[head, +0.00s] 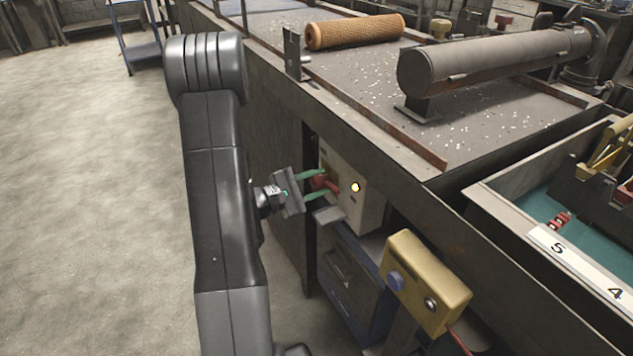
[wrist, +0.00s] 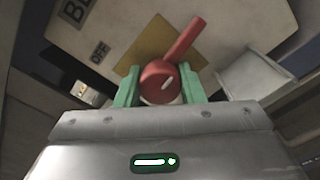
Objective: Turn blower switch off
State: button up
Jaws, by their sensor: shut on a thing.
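The blower switch (wrist: 184,42) is a red rotary knob with a bar handle, on a yellow plate (wrist: 150,40) on a pale box (head: 352,205). In the wrist view its bar points to the upper right. An "OFF" label (wrist: 99,51) is left of the knob, with a partly cut-off "BL" label (wrist: 76,11) above it. In the head view the red switch (head: 331,184) sits between the green fingers. My gripper (head: 318,184) is shut on the knob, one finger on each side; it also shows in the wrist view (wrist: 166,88).
A lit yellow lamp (head: 355,187) is on the box, right of the switch. A yellow box with buttons (head: 428,282) stands in front at the right. The workbench (head: 375,115) overhangs the switch box and carries a mesh tube (head: 355,31) and a grey cylinder (head: 490,62). Open floor lies left.

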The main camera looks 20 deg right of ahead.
jog(key=n+p, duration=0.2)
jog(key=n, duration=0.2)
jog(key=shift+r, duration=0.1)
jog(key=n+p, duration=0.2)
jog(key=n, duration=0.3)
jog(key=shift+p, duration=0.35)
jog(key=n+p, duration=0.2)
jog(key=n, duration=0.1)
jog(key=shift+n, duration=0.3)
jog(key=shift+n+p, duration=1.4)
jog(key=shift+n, duration=0.5)
jog(key=o, duration=1)
jog(key=shift+w+a, duration=0.1)
jog(key=a, duration=0.9)
jog(key=s+a, duration=0.1)
jog(key=a, duration=0.3)
jog(key=shift+s+a, duration=0.1)
jog(key=shift+a, duration=0.25)
